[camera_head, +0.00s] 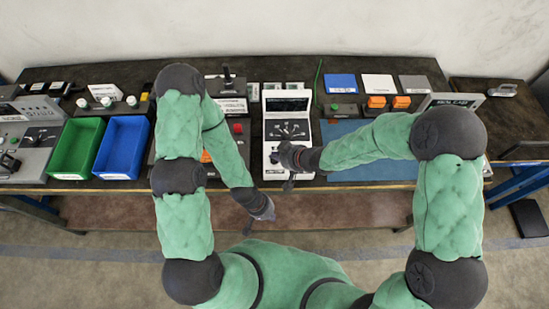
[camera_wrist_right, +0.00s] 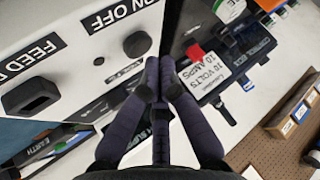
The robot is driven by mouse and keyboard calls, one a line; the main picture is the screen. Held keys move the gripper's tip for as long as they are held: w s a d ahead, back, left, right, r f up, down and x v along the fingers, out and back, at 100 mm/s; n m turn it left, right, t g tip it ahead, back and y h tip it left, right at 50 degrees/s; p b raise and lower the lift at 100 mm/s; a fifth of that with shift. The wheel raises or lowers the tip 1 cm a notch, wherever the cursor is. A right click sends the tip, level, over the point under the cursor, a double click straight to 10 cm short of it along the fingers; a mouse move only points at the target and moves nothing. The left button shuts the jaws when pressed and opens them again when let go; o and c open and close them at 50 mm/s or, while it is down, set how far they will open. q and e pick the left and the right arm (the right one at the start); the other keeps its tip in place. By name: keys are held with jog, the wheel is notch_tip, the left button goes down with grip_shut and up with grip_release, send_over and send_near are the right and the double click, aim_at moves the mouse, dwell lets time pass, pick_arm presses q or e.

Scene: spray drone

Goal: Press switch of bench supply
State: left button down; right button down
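The white bench supply (camera_head: 278,168) stands at the middle of the bench, with a dark panel of small controls on its upper face. In the right wrist view its pale panel (camera_wrist_right: 70,62) fills the left side, with an ON OFF label (camera_wrist_right: 118,14) and a dark round button-like switch (camera_wrist_right: 137,44) under it. My right gripper (camera_head: 277,157) is over the front part of the supply. In the right wrist view its fingertips (camera_wrist_right: 160,62) are together and empty, just right of the switch; contact cannot be told. My left gripper (camera_head: 264,213) hangs in front of the bench edge, its fingers unclear.
Green (camera_head: 62,176) and blue (camera_head: 109,176) bins stand at the left. A blue mat (camera_head: 345,172) lies right of the supply, partly under my right arm. A red button (camera_head: 238,128) shows left of the supply. Coloured blocks (camera_head: 376,101) sit at the back right.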

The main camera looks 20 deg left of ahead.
notch_tip(320, 180, up, 6)
jog(key=p, duration=0.6)
dwell(0.4)
